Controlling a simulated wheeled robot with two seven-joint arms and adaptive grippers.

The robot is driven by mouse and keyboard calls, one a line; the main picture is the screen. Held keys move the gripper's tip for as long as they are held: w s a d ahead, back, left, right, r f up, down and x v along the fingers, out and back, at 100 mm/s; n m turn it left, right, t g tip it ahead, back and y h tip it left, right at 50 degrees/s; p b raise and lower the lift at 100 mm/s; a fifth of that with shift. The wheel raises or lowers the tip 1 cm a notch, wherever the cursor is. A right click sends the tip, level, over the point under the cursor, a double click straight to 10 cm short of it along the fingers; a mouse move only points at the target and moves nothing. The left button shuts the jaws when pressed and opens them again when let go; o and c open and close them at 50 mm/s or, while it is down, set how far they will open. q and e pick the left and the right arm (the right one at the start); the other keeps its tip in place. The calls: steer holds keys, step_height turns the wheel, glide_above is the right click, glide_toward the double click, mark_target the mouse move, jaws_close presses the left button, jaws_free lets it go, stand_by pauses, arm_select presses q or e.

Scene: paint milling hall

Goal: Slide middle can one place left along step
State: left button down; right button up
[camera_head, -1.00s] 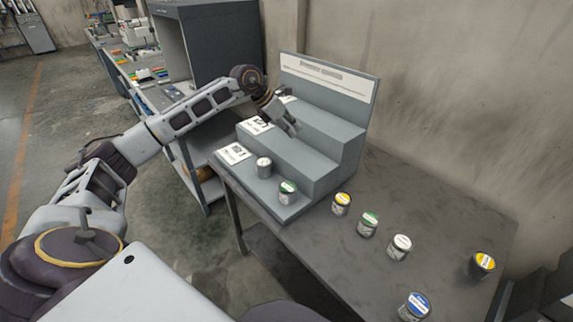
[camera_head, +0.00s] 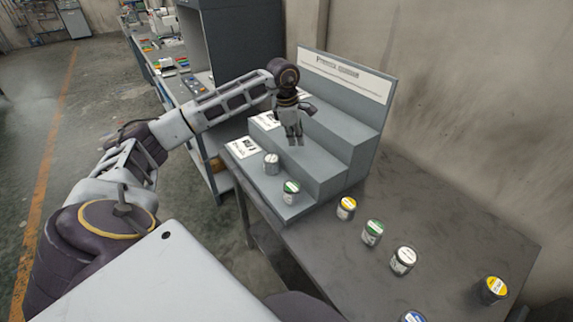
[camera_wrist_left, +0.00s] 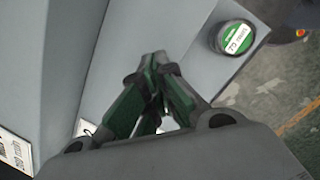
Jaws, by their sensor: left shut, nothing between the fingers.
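A grey stepped stand (camera_head: 318,187) stands on the table with three levels. On its lowest step are a pale-topped can (camera_head: 271,163) at the left and a green-lidded can (camera_head: 291,192) to its right, both upright and apart. My left gripper (camera_head: 295,144) is shut and empty, pointing down in front of the middle step, behind and above those cans. In the left wrist view its fingertips (camera_wrist_left: 155,58) meet, and the green-lidded can (camera_wrist_left: 232,38) is apart from them at upper right. A white patch with a dark mark is partly hidden by the gripper. My right gripper is out of view.
White cards lie at the left ends of the steps, one (camera_head: 244,148) on the lowest. Several cans stand on the table (camera_head: 450,232) right of the stand, including a yellow-lidded one (camera_head: 346,208) close by. A wall is behind.

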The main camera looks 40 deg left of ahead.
mark_target(271, 165)
arm_select(q)
steer(key=s+m, duration=0.1)
steer(key=s+a+m+g, duration=0.1)
steer(key=m, duration=0.1)
steer(key=s+a+m+y, duration=0.1)
steer(key=shift+s+a+f+m+g, duration=0.2)
steer(key=shift+s+m+g, duration=0.1)
steer(key=shift+g, duration=0.1)
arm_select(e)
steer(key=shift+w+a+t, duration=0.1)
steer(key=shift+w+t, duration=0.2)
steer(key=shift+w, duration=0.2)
arm_select(q)
steer(key=shift+f, duration=0.15)
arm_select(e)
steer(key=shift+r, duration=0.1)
arm_select(q)
step_height(271, 165, down, 8)
steer(key=shift+r+p, duration=0.15)
steer(key=shift+p, duration=0.35)
steer(key=shift+f, duration=1)
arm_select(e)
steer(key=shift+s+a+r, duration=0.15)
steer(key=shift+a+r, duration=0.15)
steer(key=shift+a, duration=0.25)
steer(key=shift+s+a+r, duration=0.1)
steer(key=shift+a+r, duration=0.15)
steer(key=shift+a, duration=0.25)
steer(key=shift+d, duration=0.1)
